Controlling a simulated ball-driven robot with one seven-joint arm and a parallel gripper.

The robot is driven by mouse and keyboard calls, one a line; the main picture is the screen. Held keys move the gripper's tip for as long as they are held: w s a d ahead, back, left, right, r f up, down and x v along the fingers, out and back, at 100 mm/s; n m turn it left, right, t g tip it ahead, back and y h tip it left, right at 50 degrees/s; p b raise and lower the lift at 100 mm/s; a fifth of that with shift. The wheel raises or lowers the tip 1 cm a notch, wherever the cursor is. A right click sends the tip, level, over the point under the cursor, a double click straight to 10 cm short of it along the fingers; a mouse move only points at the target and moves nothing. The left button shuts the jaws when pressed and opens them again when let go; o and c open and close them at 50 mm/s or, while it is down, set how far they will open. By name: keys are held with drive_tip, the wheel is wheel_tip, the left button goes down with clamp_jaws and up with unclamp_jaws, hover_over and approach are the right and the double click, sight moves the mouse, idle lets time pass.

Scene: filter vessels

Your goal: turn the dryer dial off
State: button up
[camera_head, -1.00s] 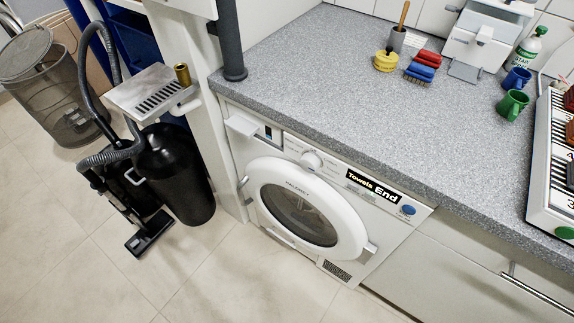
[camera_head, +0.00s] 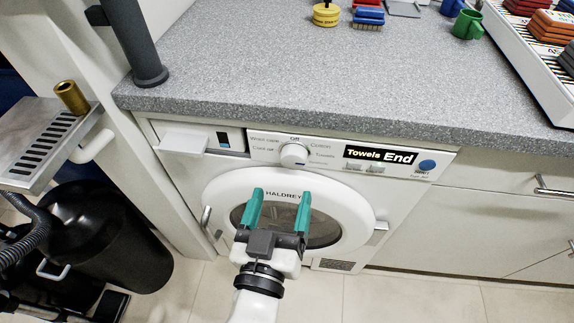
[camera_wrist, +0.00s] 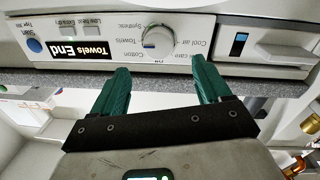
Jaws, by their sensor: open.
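The dryer (camera_head: 225,180) is a white front-loader under the counter, its round door shut. Its dial (camera_head: 294,155) is a white round knob on the panel, with "Off" printed above it and other programme names around it. The display (camera_head: 380,155) reads "Towels End". My gripper (camera_head: 278,192) has two teal fingers, open and empty, in front of the door and below the dial. In the wrist view the dial (camera_wrist: 158,38) appears upside down, beyond and roughly between the fingertips (camera_wrist: 158,65), apart from them.
The grey speckled counter (camera_head: 270,75) overhangs the panel. A dark vertical pipe (camera_head: 135,45) stands at its left end. A metal drip tray (camera_head: 40,140) with a brass cup and black cylinders (camera_head: 95,235) are at the left. A blue button (camera_head: 427,165) is on the panel's right.

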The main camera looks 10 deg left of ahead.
sight(292, 163)
drive_tip(key=w, duration=0.5)
drive_tip(key=w+d, duration=0.1)
drive_tip(key=w, duration=0.2)
drive_tip(key=shift+c, duration=0.4)
drive_tip(key=c, duration=1)
drive_tip(key=shift+o, duration=0.2)
